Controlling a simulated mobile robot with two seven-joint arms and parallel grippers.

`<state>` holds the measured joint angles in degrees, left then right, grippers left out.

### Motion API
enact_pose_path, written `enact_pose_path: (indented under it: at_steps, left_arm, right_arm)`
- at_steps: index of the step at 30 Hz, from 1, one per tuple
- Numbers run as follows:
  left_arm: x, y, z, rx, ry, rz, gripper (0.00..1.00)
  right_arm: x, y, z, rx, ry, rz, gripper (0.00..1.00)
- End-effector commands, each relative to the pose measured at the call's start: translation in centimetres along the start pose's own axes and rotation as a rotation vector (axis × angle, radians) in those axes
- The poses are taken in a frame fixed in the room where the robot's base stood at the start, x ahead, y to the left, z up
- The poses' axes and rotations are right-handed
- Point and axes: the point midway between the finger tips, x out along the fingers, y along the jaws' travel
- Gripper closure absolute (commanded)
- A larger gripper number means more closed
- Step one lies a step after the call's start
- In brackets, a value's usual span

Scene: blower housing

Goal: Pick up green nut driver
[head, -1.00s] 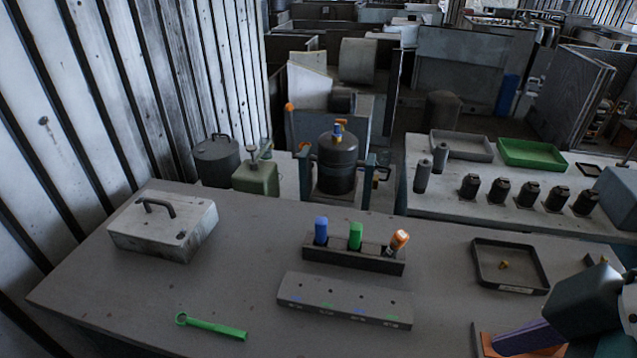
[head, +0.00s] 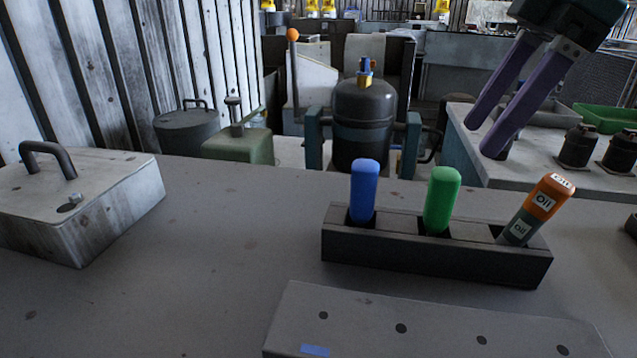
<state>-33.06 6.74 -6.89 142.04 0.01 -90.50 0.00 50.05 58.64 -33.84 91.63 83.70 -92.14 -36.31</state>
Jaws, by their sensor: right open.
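The green nut driver (head: 441,200) stands upright in the middle slot of a dark rack (head: 430,262), with only its green handle showing. A blue-handled driver (head: 364,190) stands in the slot to its left. An orange-topped bottle marked "Oil" (head: 538,208) leans to the right in the right slot. My right gripper (head: 482,136) hangs at the upper right, above and beyond the rack. Its two purple fingers are apart and empty, clear of the green handle. My left gripper is not in view.
A grey plate with holes (head: 440,335) lies in front of the rack. A grey metal box with a handle (head: 80,200) sits at the left. A dark canister (head: 364,125) stands behind the table. The table between box and rack is clear.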

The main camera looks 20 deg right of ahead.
Motion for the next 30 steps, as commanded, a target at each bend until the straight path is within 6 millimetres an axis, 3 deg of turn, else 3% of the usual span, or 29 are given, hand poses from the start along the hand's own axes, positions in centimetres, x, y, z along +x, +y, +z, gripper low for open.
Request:
enact_pose_path:
  at_steps: [21,30]
  left_arm:
    - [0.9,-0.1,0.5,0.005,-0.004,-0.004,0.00]
    - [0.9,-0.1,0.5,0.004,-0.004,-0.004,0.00]
  right_arm:
    - [9.2,-0.9,0.1,0.001,0.002,-0.001,0.28]
    - [9.6,-0.8,0.1,0.000,0.002,0.001,0.29]
